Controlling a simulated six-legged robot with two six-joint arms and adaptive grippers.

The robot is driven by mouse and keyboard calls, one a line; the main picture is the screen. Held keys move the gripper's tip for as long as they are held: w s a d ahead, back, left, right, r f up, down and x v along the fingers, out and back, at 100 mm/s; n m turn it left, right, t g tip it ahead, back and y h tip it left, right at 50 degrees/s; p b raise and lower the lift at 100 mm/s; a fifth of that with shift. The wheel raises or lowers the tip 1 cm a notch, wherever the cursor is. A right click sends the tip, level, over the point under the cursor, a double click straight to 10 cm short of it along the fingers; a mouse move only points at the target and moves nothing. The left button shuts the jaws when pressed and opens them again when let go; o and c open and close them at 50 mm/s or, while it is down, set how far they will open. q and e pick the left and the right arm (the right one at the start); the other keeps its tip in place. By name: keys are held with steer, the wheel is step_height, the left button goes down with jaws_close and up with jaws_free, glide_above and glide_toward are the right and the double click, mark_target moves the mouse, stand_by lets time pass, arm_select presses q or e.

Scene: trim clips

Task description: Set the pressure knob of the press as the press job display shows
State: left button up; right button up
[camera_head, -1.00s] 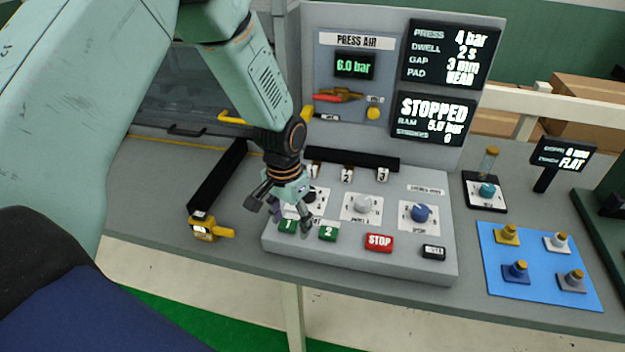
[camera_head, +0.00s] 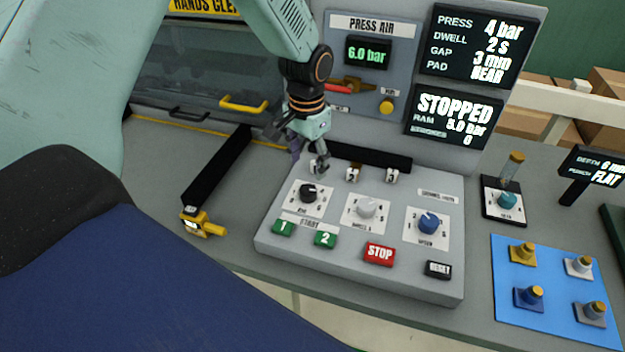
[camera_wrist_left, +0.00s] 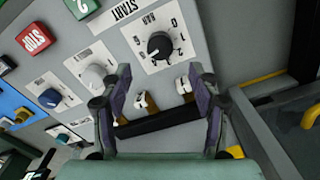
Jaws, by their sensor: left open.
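The black pressure knob (camera_head: 309,193) is at the left of the press's sloped grey panel. In the left wrist view, this knob (camera_wrist_left: 160,45) sits on a white plate marked BAR, with 0, 1 and 2 readable; its exact setting is unclear. The job display (camera_head: 475,45) shows PRESS 4 bar, DWELL 2 s, GAP 3 mm. The status display (camera_head: 454,118) shows STOPPED and a ram pressure that looks like 3.0 bar. My left gripper (camera_head: 305,158) is open and empty, behind the knob and apart from it. In the wrist view its fingers (camera_wrist_left: 160,75) point toward the knob. My right gripper is not visible.
A white knob (camera_head: 366,208) and blue knob (camera_head: 428,223) sit right of the black one. Green start buttons (camera_head: 325,240) and a red STOP button (camera_head: 380,254) lie in front. Numbered white blocks (camera_head: 352,174) stand behind the knobs.

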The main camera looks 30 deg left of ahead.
mark_target(308, 189)
arm_select(q)
steer(key=shift+f, duration=0.25)
step_height(308, 189, down, 6)
steer(key=shift+s+r, duration=0.1)
steer(key=shift+f, duration=0.8)
steer(key=shift+c, duration=0.3)
steer(key=c, duration=1.1)
steer(key=shift+p, duration=0.45)
